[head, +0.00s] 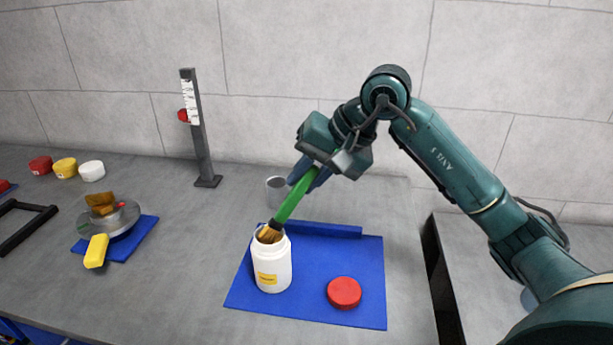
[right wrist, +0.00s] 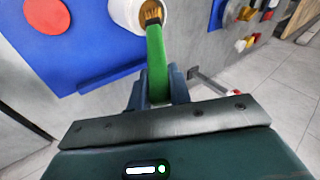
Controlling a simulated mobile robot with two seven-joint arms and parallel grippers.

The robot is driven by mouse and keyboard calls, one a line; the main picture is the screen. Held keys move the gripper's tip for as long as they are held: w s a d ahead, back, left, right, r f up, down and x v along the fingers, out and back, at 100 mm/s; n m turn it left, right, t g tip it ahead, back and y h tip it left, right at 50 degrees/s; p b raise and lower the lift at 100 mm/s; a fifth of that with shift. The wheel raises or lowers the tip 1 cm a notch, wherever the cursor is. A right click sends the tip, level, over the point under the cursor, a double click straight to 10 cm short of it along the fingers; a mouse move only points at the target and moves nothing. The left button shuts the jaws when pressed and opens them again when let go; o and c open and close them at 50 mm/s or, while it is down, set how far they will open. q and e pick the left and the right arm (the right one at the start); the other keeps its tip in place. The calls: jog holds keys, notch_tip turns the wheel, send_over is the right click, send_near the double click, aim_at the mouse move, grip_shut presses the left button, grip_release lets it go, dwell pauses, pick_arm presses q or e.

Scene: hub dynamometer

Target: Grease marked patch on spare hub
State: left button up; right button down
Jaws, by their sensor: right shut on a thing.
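My right gripper (head: 311,176) is shut on the green handle of a brush (head: 291,199), which tilts down to the left. The brush's bristles (head: 268,235) are at the open mouth of a white jar (head: 272,266) with a yellow label. In the right wrist view the green brush (right wrist: 156,65) runs from between the fingers (right wrist: 158,88) into the white jar (right wrist: 122,14). My left gripper is not in view.
The jar and a red lid (head: 344,292) stand on a blue mat (head: 310,303) with a raised back edge. A grey cup (head: 277,187) stands behind. A dark post (head: 203,150) rises at the back. A yellow object (head: 96,251) lies by the hub. Red, yellow and white pots (head: 65,168) stand far left.

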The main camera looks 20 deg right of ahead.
jog(key=shift+f, duration=0.1)
dwell(0.4)
